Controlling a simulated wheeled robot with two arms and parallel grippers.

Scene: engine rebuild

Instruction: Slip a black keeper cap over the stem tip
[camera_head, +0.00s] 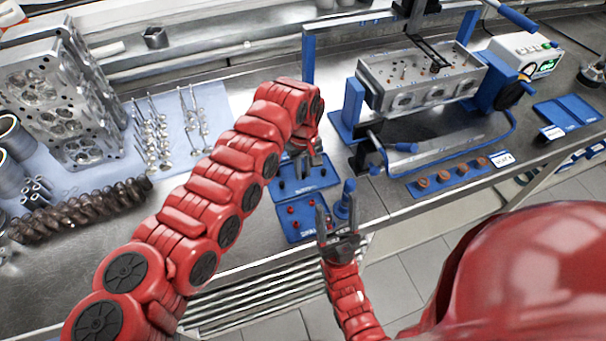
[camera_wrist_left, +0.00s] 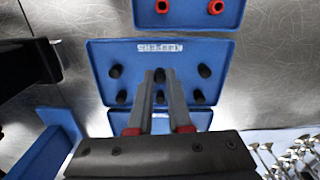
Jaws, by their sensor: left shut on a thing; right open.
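Black keeper caps (camera_wrist_left: 117,71) stand in rows on a blue tray (camera_wrist_left: 100,55), which is also in the head view (camera_head: 322,180). My left gripper (camera_head: 302,168) is low over this tray, pointing down. In the left wrist view its fingers (camera_wrist_left: 160,76) are shut on a black cap, mostly hidden between the tips. The cylinder head (camera_head: 425,75) sits in a blue fixture at the back right; the stem tips are too small to make out.
A blue tray with red parts (camera_head: 290,228) lies just in front of the cap tray. A blue strip with several copper-coloured parts (camera_head: 450,180) lies to the right.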

